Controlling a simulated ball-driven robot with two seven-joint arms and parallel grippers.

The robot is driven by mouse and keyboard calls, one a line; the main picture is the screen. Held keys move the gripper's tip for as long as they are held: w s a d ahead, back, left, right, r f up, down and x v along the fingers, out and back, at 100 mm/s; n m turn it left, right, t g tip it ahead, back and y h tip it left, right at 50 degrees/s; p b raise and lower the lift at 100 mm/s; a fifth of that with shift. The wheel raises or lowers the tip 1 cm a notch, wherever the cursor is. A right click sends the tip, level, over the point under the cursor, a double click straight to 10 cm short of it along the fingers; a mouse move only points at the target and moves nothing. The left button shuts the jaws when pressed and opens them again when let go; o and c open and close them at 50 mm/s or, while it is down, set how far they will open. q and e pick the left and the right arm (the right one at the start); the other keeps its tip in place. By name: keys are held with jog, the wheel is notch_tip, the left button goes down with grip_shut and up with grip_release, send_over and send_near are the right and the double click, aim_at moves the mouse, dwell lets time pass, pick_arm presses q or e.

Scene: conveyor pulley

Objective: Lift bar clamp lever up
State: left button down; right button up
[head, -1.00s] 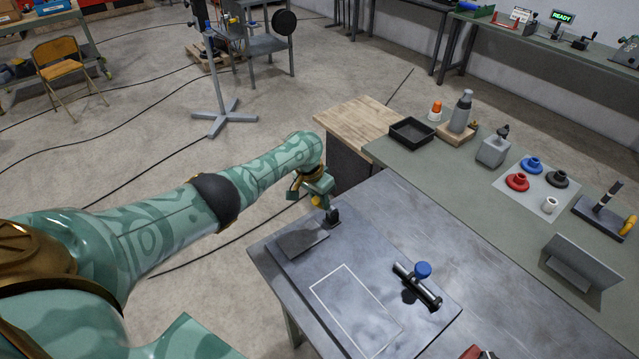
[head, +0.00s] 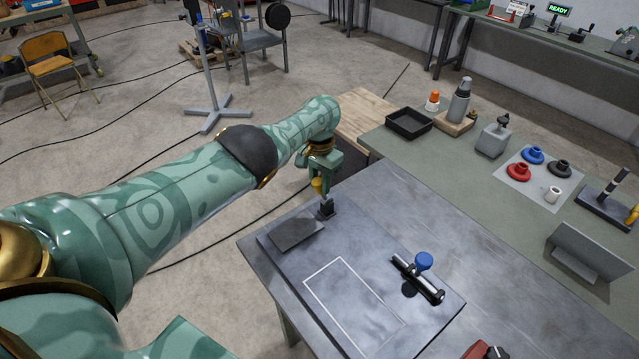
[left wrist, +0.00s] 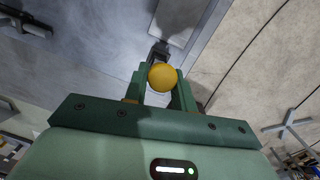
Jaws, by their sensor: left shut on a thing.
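My left gripper (head: 318,180) is over the far left edge of the grey plate in the head view. It is shut on the yellow ball knob (head: 318,187) of the bar clamp lever. The clamp's dark base (head: 327,208) stands on the plate just below the knob, and the lever stands roughly upright above it. In the left wrist view, the yellow knob (left wrist: 162,77) sits between the two green fingers, with the dark clamp (left wrist: 158,53) behind it. The lever's shaft is mostly hidden. My right gripper is not in view.
A flat grey block (head: 297,235) lies close beside the clamp. A black tray (head: 408,123) stands farther back.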

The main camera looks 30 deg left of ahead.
pick_arm(q)
jog(key=c, duration=1.1)
grip_release()
jog(key=shift+c, duration=0.2)
jog(key=shift+d, duration=0.1)
notch_tip(320, 180, up, 16)
jog(key=w+p, duration=0.1)
jog(key=p, duration=0.7)
jog(key=shift+w+a+p, duration=0.2)
jog(key=shift+a+p, duration=0.1)
jog(key=shift+a, duration=0.1)
